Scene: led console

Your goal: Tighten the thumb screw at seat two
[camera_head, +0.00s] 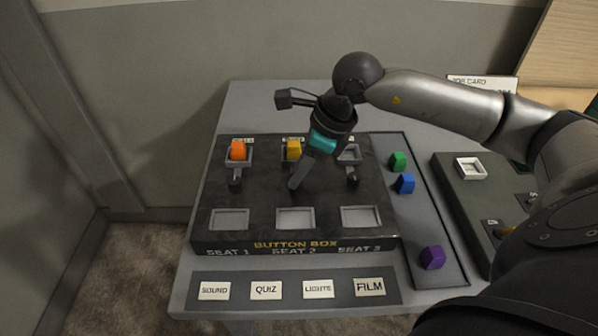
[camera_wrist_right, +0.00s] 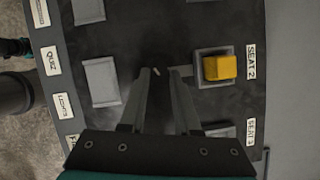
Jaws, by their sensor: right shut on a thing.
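The button box (camera_head: 230,200) is a dark console with seats labelled 1 to 3. Seat two's socket holds a yellow block (camera_head: 293,150), which also shows in the right wrist view (camera_wrist_right: 219,67). My right gripper (camera_head: 294,186) points down in front of that socket, at the spot matching the screws of the other seats. In the right wrist view its fingers (camera_wrist_right: 157,72) are closed together around a small dark thing, mostly hidden, which appears to be the seat two thumb screw. How far it is turned cannot be seen.
Seat one holds an orange block (camera_head: 238,150) with a dark thumb screw (camera_head: 235,178) before it. Another screw (camera_head: 352,175) stands at seat three. Green (camera_head: 398,161), blue (camera_head: 405,184) and purple (camera_head: 432,258) blocks lie in the tray on the right. Label cards line the front.

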